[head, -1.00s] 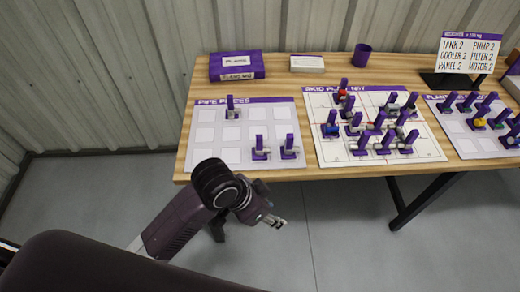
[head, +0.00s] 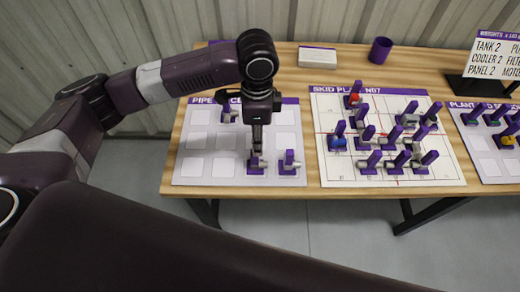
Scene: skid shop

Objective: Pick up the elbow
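The pipe pieces mat (head: 197,168) lies on the left of the table and holds three small grey pieces on purple stands. One piece (head: 258,164) is at the front, directly under my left gripper (head: 257,150). A second front piece (head: 289,163) is just to its right, and a third (head: 229,114) is at the back, partly behind my arm. I cannot tell for sure which is the elbow. My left gripper points down with its fingertips at the first piece's upright tab, hiding most of it. Whether the fingers are closed on it is unclear. My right gripper is not in view.
The skid plan sheet (head: 334,177) in the middle holds several crowded pieces on purple stands. A third mat (head: 480,160) with more pieces is at right. A white box (head: 317,58), purple cup (head: 380,50) and weights sign (head: 493,62) stand behind.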

